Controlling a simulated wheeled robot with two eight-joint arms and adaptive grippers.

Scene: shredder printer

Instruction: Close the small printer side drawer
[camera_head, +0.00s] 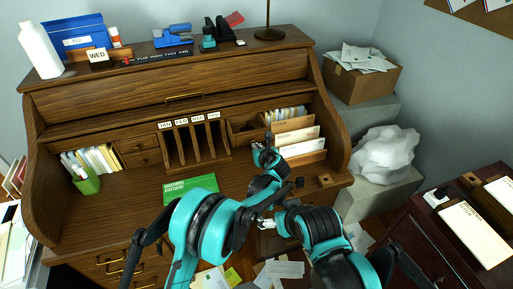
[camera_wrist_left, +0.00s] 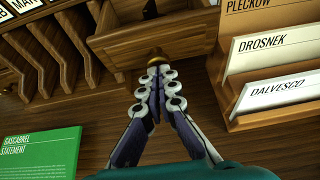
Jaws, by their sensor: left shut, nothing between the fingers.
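A small wooden drawer (camera_wrist_left: 160,40) stands pulled out of the desk's cubbies in the left wrist view, with its open inside showing and a round knob (camera_wrist_left: 155,56) on its front. In the head view the drawer (camera_head: 243,128) is right of the letter slots. My left gripper (camera_wrist_left: 157,78) is shut and empty, its fingertips right at the knob; I cannot tell if they touch. In the head view this gripper (camera_head: 257,147) is in front of the drawer. My right gripper (camera_head: 265,223) is low over the desk's front, partly hidden by the arms; its jaw state is unclear.
A letter rack (camera_wrist_left: 275,118) with labelled envelopes stands close right of the gripper. Wooden dividers (camera_wrist_left: 62,50) are left of the drawer. A green booklet (camera_head: 190,189) lies on the desk (camera_head: 125,205).

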